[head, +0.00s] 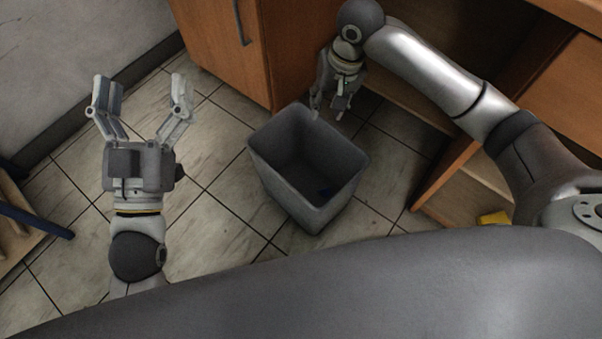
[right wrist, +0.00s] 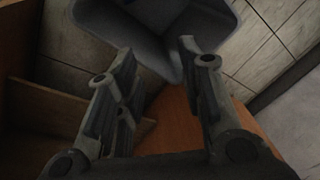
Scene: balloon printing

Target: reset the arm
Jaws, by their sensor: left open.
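My left gripper (head: 143,92) is open and empty in the head view, its two fingers spread wide over the tiled floor to the left of the grey bin. My right gripper (head: 328,112) hangs pointing down just behind the bin's far rim, in front of the wooden cabinet. In the right wrist view its two fingers (right wrist: 158,58) stand apart with nothing seen between them.
A wooden cabinet (head: 225,45) is behind. A yellow object (head: 494,217) lies at right.

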